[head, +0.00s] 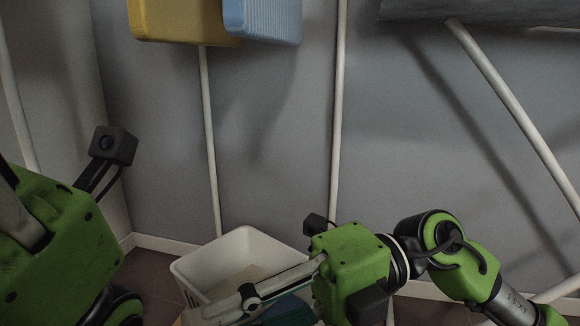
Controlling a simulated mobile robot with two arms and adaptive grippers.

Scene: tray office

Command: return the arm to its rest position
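My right arm comes in from the right, and its green gripper body stands in front of a white bin. A grey finger of my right gripper (250,296) reaches left across the bin's front; the tips are not clear, so I cannot tell whether it is open or shut. My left arm's green gripper body (62,240) with a black camera is at the left edge. A grey part of it shows at the edge, but its fingertips are out of view. Nothing is seen held.
The white bin (188,268) stands low near the wall. A yellow container (180,18) and a blue ribbed one (262,20) are at the top. White poles (211,140) run down the grey wall, and a slanted white leg (515,110) is at right. The middle is clear.

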